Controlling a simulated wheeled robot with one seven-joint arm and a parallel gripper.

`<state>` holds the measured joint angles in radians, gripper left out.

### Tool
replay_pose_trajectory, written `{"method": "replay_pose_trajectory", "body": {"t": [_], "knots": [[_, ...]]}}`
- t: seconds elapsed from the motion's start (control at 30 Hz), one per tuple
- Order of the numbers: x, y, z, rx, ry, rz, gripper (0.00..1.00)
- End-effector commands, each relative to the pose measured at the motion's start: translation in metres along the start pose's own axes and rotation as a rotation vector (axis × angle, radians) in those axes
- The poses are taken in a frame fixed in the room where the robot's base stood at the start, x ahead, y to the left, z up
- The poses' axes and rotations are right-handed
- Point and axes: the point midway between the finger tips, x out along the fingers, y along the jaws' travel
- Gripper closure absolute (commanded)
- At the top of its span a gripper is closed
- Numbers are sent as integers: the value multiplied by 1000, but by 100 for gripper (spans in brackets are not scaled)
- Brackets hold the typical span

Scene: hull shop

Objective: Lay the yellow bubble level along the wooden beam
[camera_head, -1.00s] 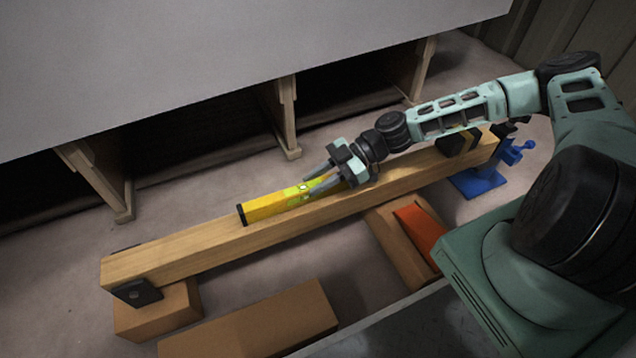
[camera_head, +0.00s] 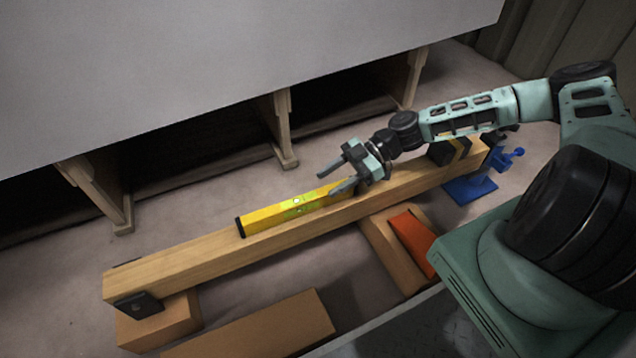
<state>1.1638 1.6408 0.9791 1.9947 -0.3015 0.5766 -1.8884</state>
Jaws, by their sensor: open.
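The yellow bubble level (camera_head: 275,216) lies lengthwise on top of the long wooden beam (camera_head: 190,262), in line with it, near the beam's middle. Its black end cap faces left and its green vials show on its upper face. My gripper (camera_head: 331,183) is open and empty at the level's right end. Its two fingers point left and are spread apart. The near finger overlaps the level in the picture, and I cannot tell whether it touches. The level's far right end is partly hidden by the gripper.
Wooden blocks (camera_head: 250,328) lie in front of the beam, one with an orange wedge (camera_head: 413,240) on it. A blue clamp stand (camera_head: 470,188) stands by the beam's right end. A large grey hull panel (camera_head: 220,75) on wooden posts (camera_head: 283,130) overhangs behind.

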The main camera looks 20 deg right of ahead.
Motion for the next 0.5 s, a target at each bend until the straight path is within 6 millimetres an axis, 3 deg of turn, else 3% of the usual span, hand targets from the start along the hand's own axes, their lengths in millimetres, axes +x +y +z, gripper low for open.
{"method": "replay_pose_trajectory", "body": {"t": [0.03,0.2,0.4,0.5], "knots": [[-14,1,-4,1,-2,6,53],[-44,0,-3,1,-1,3,53],[-61,0,-1,1,-3,-3,53],[-59,-4,-6,22,-27,-39,53]]}}
